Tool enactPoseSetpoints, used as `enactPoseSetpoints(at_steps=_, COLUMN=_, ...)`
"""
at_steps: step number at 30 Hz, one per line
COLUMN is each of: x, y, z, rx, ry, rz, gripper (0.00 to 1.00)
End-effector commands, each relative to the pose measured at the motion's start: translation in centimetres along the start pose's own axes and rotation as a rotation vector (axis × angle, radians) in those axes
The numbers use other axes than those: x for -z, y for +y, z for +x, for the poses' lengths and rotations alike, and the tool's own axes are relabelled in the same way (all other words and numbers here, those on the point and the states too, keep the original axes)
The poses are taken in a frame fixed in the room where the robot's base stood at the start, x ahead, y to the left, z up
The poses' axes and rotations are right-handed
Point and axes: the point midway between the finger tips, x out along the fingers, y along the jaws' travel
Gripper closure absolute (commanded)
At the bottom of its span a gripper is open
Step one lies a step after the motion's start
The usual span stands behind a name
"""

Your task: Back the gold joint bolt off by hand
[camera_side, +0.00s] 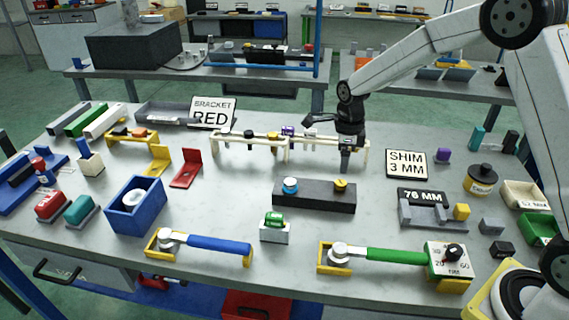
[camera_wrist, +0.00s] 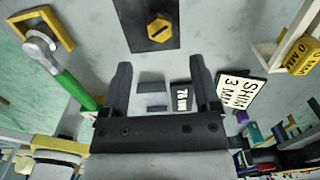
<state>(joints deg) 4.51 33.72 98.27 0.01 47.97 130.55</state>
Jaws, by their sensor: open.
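The gold joint bolt (camera_side: 340,184) has a hex head and stands at the right end of a black block (camera_side: 310,197) on the bench. In the wrist view the bolt (camera_wrist: 160,27) shows from above on the dark block (camera_wrist: 138,12), near the top of the picture. My gripper (camera_side: 346,168) points down, above the bench near the bolt. In the wrist view my gripper (camera_wrist: 160,68) has its two dark fingers wide apart with nothing between them. The bolt lies beyond the fingertips, roughly in line with the gap and not touching them.
A cream rail frame (camera_side: 240,150) stands behind. The SHIM 3 MM sign (camera_side: 406,164) and 76 MM gauge (camera_side: 422,197) are to the right. Green-handled (camera_side: 395,256) and blue-handled (camera_side: 218,243) wrenches lie in front.

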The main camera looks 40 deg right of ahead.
Motion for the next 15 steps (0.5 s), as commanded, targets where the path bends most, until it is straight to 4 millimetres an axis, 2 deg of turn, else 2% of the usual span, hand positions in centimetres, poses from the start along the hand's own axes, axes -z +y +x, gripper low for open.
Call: enactPoseSetpoints(at_steps=15, x=0.0, y=0.1, z=5.8, rx=-0.002, ry=0.000, rz=-0.002, gripper=0.21)
